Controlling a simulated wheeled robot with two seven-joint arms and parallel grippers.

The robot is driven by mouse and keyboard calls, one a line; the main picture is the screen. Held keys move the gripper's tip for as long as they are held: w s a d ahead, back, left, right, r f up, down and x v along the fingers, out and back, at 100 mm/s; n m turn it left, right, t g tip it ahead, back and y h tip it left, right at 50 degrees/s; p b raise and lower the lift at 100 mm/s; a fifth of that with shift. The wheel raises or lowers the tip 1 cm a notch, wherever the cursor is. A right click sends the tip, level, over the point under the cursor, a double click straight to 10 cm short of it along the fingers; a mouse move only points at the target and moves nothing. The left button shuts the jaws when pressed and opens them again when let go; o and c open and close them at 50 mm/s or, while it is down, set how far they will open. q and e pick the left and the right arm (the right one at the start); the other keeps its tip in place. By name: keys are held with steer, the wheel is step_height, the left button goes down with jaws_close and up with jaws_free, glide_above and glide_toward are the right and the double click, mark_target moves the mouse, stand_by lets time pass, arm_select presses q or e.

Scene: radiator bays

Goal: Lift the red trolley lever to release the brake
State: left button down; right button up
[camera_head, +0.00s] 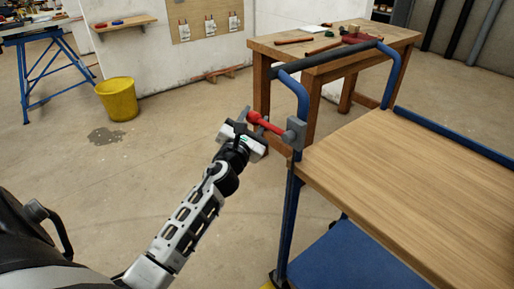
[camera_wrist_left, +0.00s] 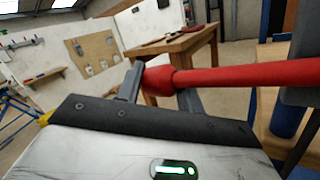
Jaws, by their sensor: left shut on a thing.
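The red lever (camera_head: 268,125) sticks out to the left from a grey pivot block (camera_head: 294,134) on the blue post of the trolley (camera_head: 420,165). It slopes slightly, with its round knob end higher than the pivot. My left gripper (camera_head: 253,119) is at the knob end, its fingers on either side of it. In the left wrist view the red lever (camera_wrist_left: 245,76) runs in from the right, and its knob sits between the fingers of my left gripper (camera_wrist_left: 163,85), which is shut on it. My right gripper is not in view.
A wooden workbench (camera_head: 270,48) with tools stands behind the trolley. A yellow bucket (camera_head: 118,99) stands at the left by a dark floor patch (camera_head: 105,135). A blue trestle (camera_head: 45,70) is at the far left. The floor between bucket and trolley is clear.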

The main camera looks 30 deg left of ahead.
arm_select(q)
steer(key=shift+r+m+t+b, duration=0.65)
steer(key=shift+r+m, duration=0.25)
steer(key=shift+m, duration=0.2)
step_height(320, 180, up, 3)
steer(key=m+b, duration=0.1)
steer(key=m+t+h, duration=0.1)
steer(key=shift+d+f+m+b, duration=0.1)
steer(key=shift+f+m+b, duration=0.05)
steer(key=shift+m+b, duration=0.2)
steer(key=shift+s+d+r+m+t+h+b, duration=0.1)
steer(key=shift+d+r+m+t+h+b, duration=0.1)
steer(key=shift+r+m+t+h+b, duration=0.5)
steer(key=shift+d+r+m, duration=0.2)
steer(key=shift+r+m, duration=0.45)
steer(key=shift+m, duration=0.2)
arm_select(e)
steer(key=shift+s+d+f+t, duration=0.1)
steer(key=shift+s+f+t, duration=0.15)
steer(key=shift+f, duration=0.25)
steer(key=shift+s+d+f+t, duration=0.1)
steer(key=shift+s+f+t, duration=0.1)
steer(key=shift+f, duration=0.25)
arm_select(q)
steer(key=shift+r, duration=0.1)
steer(key=c, duration=0.9)
jaws_free()
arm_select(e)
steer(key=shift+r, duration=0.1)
